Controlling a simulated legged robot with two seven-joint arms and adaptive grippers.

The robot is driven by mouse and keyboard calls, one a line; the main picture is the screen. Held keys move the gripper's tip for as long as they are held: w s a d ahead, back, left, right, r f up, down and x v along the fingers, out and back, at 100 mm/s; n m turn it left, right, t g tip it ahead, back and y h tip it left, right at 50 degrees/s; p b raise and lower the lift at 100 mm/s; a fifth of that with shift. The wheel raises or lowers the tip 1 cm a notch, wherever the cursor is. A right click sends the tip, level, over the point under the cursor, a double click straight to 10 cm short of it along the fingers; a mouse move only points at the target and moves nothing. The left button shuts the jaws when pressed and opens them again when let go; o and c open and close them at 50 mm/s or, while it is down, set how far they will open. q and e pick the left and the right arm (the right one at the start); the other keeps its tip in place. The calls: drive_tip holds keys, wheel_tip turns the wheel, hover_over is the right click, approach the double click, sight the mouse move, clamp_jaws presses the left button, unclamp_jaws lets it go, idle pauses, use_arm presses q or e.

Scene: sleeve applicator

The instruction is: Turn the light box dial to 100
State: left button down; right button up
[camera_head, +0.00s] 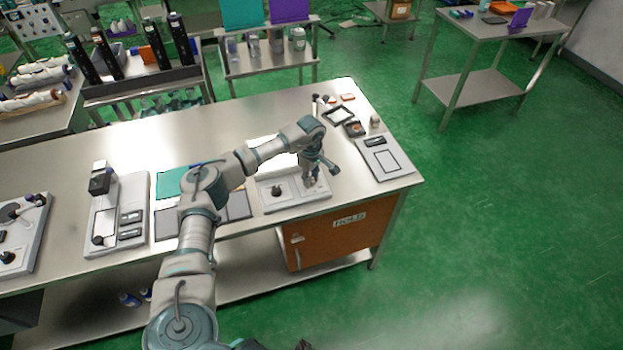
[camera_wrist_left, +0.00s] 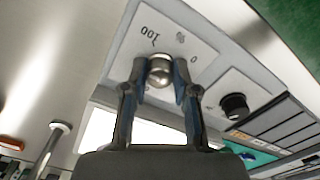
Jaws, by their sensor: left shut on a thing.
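The light box (camera_head: 268,206) is a pale panel unit at the front edge of the steel table, with a bright white surface behind its panel. In the left wrist view its panel (camera_wrist_left: 203,48) carries a round silver dial (camera_wrist_left: 160,68) with printed marks, among them "100" and "0". My left gripper (camera_head: 310,183) reaches down onto the panel's right part. In the left wrist view its two fingers (camera_wrist_left: 160,76) are shut on the dial, one on each side. I cannot make out a pointer on the dial.
A black knob (camera_wrist_left: 234,106) stands on the same panel; it also shows in the head view (camera_head: 277,190). A grey plate with a black frame outline (camera_head: 385,160) is to the right. A device with a dark head (camera_head: 100,183) stands to the left. Green floor lies beyond the table.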

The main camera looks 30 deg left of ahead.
use_arm(q)
drive_tip(key=m, duration=0.2)
drive_tip(key=m+b, duration=0.1)
drive_tip(key=m, duration=0.1)
drive_tip(key=shift+w+a+r+m, duration=0.15)
drive_tip(key=shift+w+r+m, duration=0.05)
drive_tip(key=shift+m, duration=0.1)
drive_tip(key=m+b, duration=0.1)
drive_tip(key=m, duration=0.3)
drive_tip(key=shift+m, duration=0.3)
use_arm(e)
drive_tip(key=w+r, duration=0.2)
drive_tip(key=r, duration=0.1)
drive_tip(key=w+r, duration=0.1)
drive_tip(key=shift+w+a+r, duration=0.3)
use_arm(q)
drive_tip(key=shift+m, duration=0.3)
use_arm(e)
drive_tip(key=shift+r, duration=0.1)
use_arm(q)
drive_tip(key=c, duration=1)
unclamp_jaws()
drive_tip(key=shift+o, duration=0.6)
drive_tip(key=shift+f, duration=0.15)
drive_tip(key=shift+s, duration=0.1)
use_arm(e)
drive_tip(key=shift+w, duration=0.1)
use_arm(q)
wheel_tip(320, 180, up, 12)
drive_tip(key=shift+f, duration=0.1)
